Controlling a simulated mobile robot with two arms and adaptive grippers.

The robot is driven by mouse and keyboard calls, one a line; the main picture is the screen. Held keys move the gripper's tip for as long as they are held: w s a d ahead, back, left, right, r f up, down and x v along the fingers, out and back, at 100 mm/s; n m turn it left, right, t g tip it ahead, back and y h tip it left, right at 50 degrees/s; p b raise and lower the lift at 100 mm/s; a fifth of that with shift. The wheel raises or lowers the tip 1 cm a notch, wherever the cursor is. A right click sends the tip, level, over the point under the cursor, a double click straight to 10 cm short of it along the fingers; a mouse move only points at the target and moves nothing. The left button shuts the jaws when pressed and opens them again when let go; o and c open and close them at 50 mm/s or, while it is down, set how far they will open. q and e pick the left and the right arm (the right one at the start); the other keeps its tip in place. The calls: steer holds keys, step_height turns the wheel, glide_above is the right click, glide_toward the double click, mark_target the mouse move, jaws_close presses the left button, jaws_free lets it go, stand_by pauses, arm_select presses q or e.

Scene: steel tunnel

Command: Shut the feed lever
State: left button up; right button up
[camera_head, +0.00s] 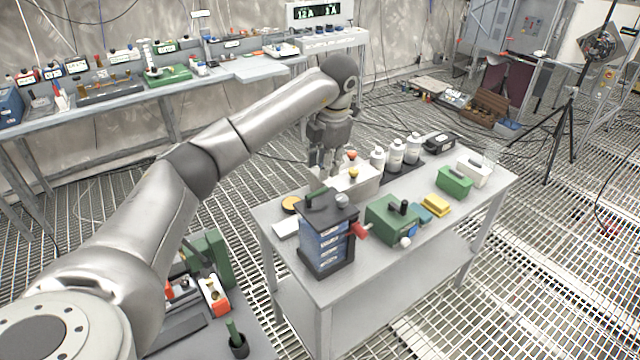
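My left gripper (325,160) points down at the back left of the grey work table, beside a white box (357,183) with an orange and a yellow knob. Its fingers are small here, and I cannot tell whether they are apart or together. Several levers and knobs show, and I cannot tell which is the feed lever. A blue and black unit (324,245) at the front left has a grey ball knob on top and a red handle (360,231) at its right side. A green box (392,219) beside it has a black knob and a white ball. My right gripper is not in view.
White bottles (396,155) stand behind on a dark tray. A yellow block (436,205), a small green case (454,180) and a white case (474,172) sit at the right. A tripod (572,110) stands beyond. Bare tabletop (460,222) shows at the front right.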

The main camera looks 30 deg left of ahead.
mark_target(320, 192)
arm_select(q)
steer(key=f, duration=0.2)
steer(key=a+f+p, duration=0.1)
steer(key=f, duration=0.1)
steer(key=f+p, duration=0.1)
steer(key=f, duration=0.2)
steer(key=shift+w+a, duration=0.2)
steer(key=shift+w, duration=0.05)
steer(key=shift+w+f, duration=0.1)
steer(key=shift+f, duration=0.55)
steer(key=shift+a, duration=0.1)
jaws_close()
